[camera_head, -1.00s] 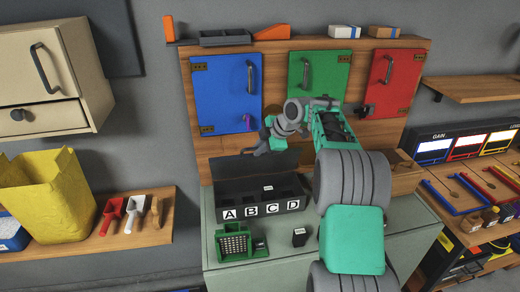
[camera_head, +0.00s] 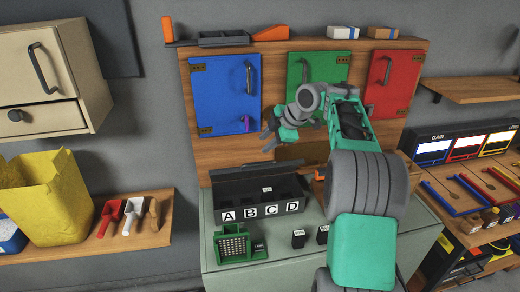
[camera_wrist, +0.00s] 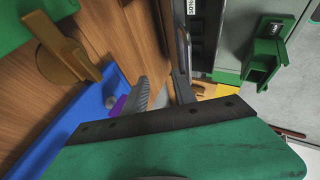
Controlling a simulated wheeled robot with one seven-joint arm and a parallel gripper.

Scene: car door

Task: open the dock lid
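The dock is a black box on the green-grey bench top, with white labels A, B, C and D (camera_head: 260,210) on its front. Its dark lid (camera_head: 235,177) stands raised at the back, and the compartments behind the labels show from above. A small white-labelled item sits inside. My gripper (camera_head: 268,136) is above and behind the lid, in front of the wooden panel, apart from the lid and with nothing seen between its fingers. In the wrist view the two grey fingers (camera_wrist: 160,92) are apart, and a dark edge, probably the dock's, runs beyond them.
A green holder (camera_head: 238,245) and small black blocks (camera_head: 299,238) stand in front of the dock. Blue (camera_head: 222,95), green (camera_head: 305,68) and red (camera_head: 388,80) doors are on the panel behind my arm. A yellow bin (camera_head: 48,200) is at left.

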